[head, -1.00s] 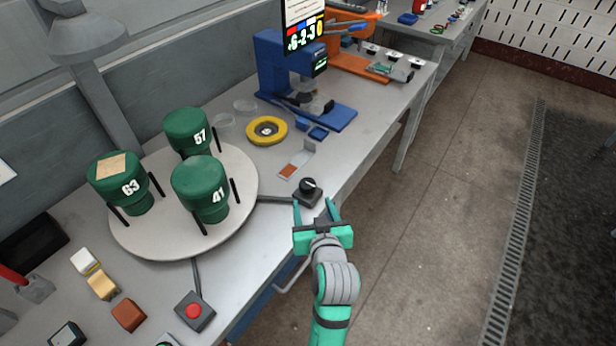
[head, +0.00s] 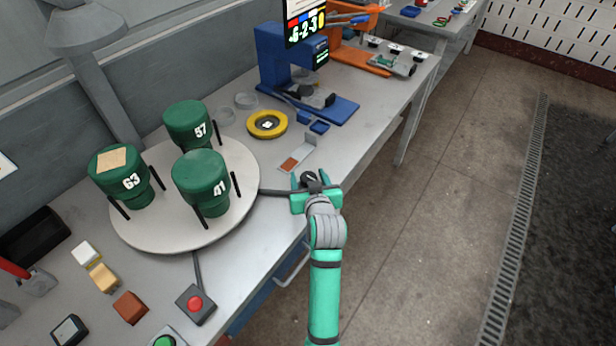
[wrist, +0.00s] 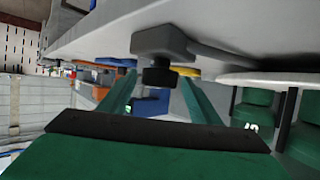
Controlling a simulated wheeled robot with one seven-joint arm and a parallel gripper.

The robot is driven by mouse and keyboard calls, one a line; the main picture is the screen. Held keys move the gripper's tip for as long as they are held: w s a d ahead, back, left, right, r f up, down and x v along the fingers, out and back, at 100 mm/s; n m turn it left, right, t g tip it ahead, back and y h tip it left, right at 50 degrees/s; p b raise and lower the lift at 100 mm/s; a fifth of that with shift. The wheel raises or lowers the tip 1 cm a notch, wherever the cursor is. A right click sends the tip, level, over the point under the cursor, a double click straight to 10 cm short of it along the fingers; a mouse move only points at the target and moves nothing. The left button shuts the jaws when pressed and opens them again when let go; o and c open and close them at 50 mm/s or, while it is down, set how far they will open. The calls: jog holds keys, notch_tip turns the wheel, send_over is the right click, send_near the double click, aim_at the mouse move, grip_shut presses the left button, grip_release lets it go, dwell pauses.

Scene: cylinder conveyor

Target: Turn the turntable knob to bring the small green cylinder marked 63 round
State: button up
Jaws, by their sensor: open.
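The green cylinder marked 63 (head: 122,178) stands at the left of the round white turntable (head: 160,232), with a tan patch on its top. The cylinders marked 41 (head: 201,178) and 57 (head: 187,122) stand at its front right and back. The dark turntable knob (head: 309,179) sits on a small base at the table's right edge, partly hidden by my gripper. My gripper (head: 315,182) is open at the knob. In the wrist view the knob (wrist: 157,75) shows between the two green fingers, with gaps on both sides; I cannot tell if either finger touches it.
A red button box (head: 195,304) and several small blocks lie at the front of the table. A yellow ring (head: 267,124), a small bracket (head: 298,156) and a blue machine (head: 275,60) stand behind the knob. Floor on the right is clear.

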jog(key=shift+w+d, duration=0.1)
jog(key=shift+w, duration=0.05)
jog(key=shift+c, duration=0.9)
jog(key=c, duration=0.8)
jog(key=shift+c, duration=0.2)
jog(key=shift+d+n+y, duration=0.1)
jog(key=shift+n+y, duration=0.4)
jog(key=shift+y, duration=0.1)
jog(key=n+g+y, duration=0.1)
jog(key=n+y, duration=0.2)
jog(key=y, duration=0.1)
jog(key=shift+n+g, duration=0.3)
jog(key=shift+n+g+y, duration=0.5)
jog(key=shift+n+y, duration=0.2)
jog(key=shift+f+n+g+y, duration=0.1)
jog(key=shift+n+g+y, duration=1.1)
jog(key=shift+n+g, duration=0.35)
jog(key=shift+f+n+g+y, duration=0.2)
jog(key=shift+n+g+y, duration=0.6)
jog(key=shift+n+g, duration=0.6)
